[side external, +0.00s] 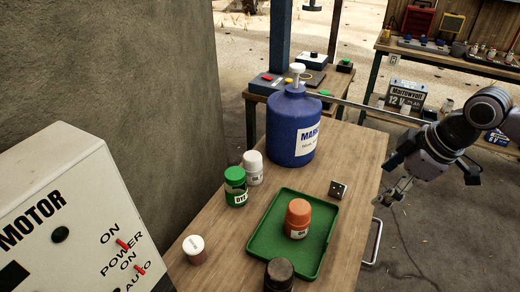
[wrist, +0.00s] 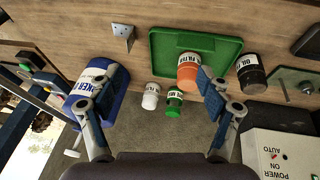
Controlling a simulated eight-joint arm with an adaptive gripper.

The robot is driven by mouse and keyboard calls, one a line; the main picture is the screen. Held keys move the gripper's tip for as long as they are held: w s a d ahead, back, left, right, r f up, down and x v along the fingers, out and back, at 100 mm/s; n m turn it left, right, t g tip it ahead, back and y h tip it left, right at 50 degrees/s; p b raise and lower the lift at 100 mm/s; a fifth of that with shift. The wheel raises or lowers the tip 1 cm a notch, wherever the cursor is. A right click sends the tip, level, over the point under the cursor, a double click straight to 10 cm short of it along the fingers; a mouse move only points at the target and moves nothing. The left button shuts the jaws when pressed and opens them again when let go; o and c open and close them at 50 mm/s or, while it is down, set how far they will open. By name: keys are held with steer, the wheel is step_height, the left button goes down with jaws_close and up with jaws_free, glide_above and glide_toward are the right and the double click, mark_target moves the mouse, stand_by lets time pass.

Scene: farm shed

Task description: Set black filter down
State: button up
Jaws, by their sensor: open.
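The black filter (side external: 279,274) stands upright at the bottom of the side view, just outside the near edge of the green tray (side external: 262,232), partly cut off by the frame. In the wrist view the black filter (wrist: 249,74) is on the bench right of the green tray (wrist: 160,66), its label readable. My gripper (side external: 394,193) is open and empty, off the right side of the bench, well away from the filter. In the wrist view my gripper (wrist: 160,85) shows its fingers spread wide with nothing held between them.
An orange filter (side external: 298,218) stands in the tray. A blue jug (side external: 293,128), green bottle (side external: 236,188), white bottle (side external: 253,168) and white-capped jar (side external: 194,250) stand on the bench (side external: 340,160). A metal bracket (side external: 338,190) is right of the tray. A motor box (side external: 75,215) fills the left.

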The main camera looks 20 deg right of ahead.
steer(key=s+d+m+t, duration=0.1)
steer(key=d+m, duration=0.2)
steer(key=s+d+f+m+t+h, duration=0.1)
steer(key=d+m, duration=0.2)
steer(key=d, duration=0.1)
steer(key=s+d+m+t, duration=0.1)
steer(key=d+m, duration=0.2)
steer(key=d, duration=0.1)
steer(key=shift+s+d+f, duration=0.15)
steer(key=shift+f, duration=0.2)
steer(key=shift+c, duration=0.2)
steer(key=m+g+y, duration=1.1)
steer(key=g, duration=0.4)
glide_toward(280, 272)
steer(key=shift+m, duration=0.3)
steer(key=x, duration=0.6)
steer(key=f+x, duration=0.1)
steer(key=x, duration=0.3)
steer(key=shift+w+d+f, duration=0.1)
steer(key=shift+w, duration=0.15)
jaws_close()
